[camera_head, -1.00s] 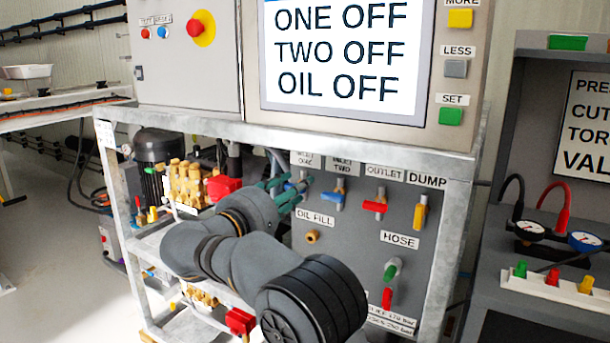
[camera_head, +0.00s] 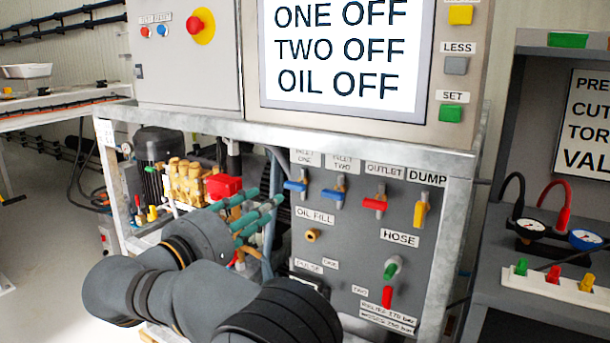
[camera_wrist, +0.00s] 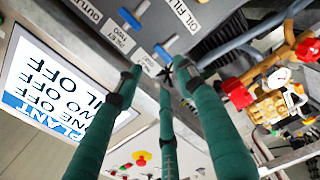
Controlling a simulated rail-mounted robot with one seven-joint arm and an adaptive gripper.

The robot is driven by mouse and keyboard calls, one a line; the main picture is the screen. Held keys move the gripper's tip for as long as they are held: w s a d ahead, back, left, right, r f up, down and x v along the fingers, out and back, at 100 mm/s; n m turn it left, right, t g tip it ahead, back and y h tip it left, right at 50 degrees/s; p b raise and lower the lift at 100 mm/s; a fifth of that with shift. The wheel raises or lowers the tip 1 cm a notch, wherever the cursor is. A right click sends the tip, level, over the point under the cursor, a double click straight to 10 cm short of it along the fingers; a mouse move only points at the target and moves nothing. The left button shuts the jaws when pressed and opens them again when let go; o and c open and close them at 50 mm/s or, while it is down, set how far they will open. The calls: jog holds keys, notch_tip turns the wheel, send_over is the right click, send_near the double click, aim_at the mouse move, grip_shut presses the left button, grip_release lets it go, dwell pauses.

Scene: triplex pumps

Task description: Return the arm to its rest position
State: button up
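My arm (camera_head: 190,290) reaches in from the bottom of the head view toward the pump rack. My gripper (camera_head: 262,208) has green fingers, which are apart with nothing between them. It is left of the valve panel, in front of the pump area. The wrist view shows the fingers of my gripper (camera_wrist: 162,78) extended and spread. The blue INLET ONE handle (camera_head: 296,187) is just right of the fingertips and looks free of them. The blue INLET TWO handle (camera_head: 334,194) is further right.
The rack's metal frame (camera_head: 300,137) runs above the arm. The panel also bears a red OUTLET handle (camera_head: 374,203) and a yellow DUMP handle (camera_head: 420,211). A screen (camera_head: 345,55) reads ONE OFF, TWO OFF, OIL OFF. Brass pump parts (camera_head: 186,185) are behind the gripper. Open floor (camera_head: 45,270) lies left.

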aim_at(292, 185)
jog(key=x, duration=1.2)
jog(key=shift+s+d, duration=0.1)
jog(key=shift+d, duration=0.05)
jog(key=n+p, duration=0.1)
jog(key=p, duration=0.1)
jog(key=shift+r+p, duration=0.3)
jog(key=shift+r, duration=0.1)
jog(key=n+p, duration=0.2)
jog(key=p, duration=0.1)
jog(key=shift+s+a+r+n, duration=0.15)
jog(key=shift+a+n, duration=0.15)
jog(key=n+p, duration=0.3)
jog(key=shift+n+p, duration=0.3)
jog(key=shift+p, duration=0.1)
jog(key=n+p, duration=0.2)
jog(key=shift+a+f+n, duration=0.15)
jog(key=shift+f+n, duration=0.1)
jog(key=shift+n, duration=0.05)
jog(key=shift+f+n+p, duration=0.2)
jog(key=shift+n+p, duration=0.2)
jog(key=shift+n, duration=0.1)
jog(key=shift+a+f, duration=0.1)
